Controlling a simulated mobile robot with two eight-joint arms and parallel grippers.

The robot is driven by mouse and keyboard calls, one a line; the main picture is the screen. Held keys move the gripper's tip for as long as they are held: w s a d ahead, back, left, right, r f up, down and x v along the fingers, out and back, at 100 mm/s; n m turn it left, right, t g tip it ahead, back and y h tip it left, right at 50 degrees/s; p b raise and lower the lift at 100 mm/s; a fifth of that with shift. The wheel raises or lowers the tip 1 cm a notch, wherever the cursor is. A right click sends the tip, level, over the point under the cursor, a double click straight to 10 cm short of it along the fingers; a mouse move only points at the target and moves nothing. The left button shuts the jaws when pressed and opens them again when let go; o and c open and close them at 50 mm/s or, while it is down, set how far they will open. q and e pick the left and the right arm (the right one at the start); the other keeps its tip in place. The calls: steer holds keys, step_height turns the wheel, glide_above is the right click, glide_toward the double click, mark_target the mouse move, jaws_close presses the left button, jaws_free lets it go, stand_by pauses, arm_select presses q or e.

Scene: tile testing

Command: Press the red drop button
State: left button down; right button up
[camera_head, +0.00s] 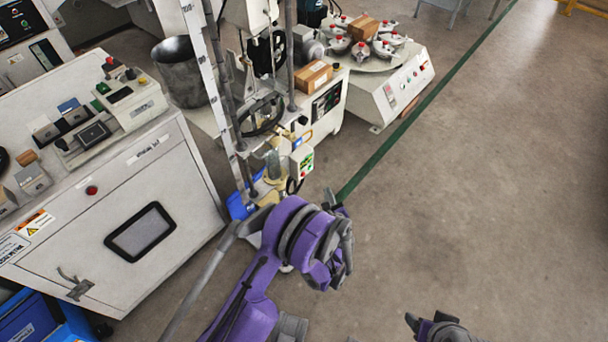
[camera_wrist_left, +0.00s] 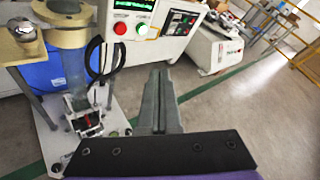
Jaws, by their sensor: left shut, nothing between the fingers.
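A small white control box (camera_head: 302,161) hangs at the front of the tall drop-test machine. In the left wrist view it carries a red button (camera_wrist_left: 120,28) on the left and a green button (camera_wrist_left: 142,29) to its right, below a lit display. My left gripper (camera_head: 331,197) is shut and empty, in front of and below the box. In the left wrist view its closed fingers (camera_wrist_left: 158,75) point toward the box, below and right of the red button, apart from it. My right gripper (camera_head: 425,324) shows only partly at the bottom edge; its opening is unclear.
A white cabinet (camera_head: 100,215) with a control console stands at the left. A blue bin (camera_wrist_left: 45,75) and a metal frame stand left of my left gripper. A round-table machine (camera_head: 395,85) stands behind. Open floor (camera_head: 480,190) lies to the right.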

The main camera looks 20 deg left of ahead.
mark_target(303, 174)
arm_select(q)
steer(key=w+a, duration=0.2)
steer(key=a, duration=0.5)
steer(key=shift+w, duration=0.25)
steer(key=shift+a, duration=0.1)
stand_by(1.7)
steer(key=shift+w+a, duration=0.15)
steer(key=shift+a, duration=0.15)
steer(key=shift+w+a, duration=0.15)
steer(key=shift+a, duration=0.3)
stand_by(0.7)
stand_by(0.3)
steer(key=shift+s+d+b, duration=0.3)
steer(key=shift+d+b, duration=0.1)
steer(key=shift+d, duration=0.45)
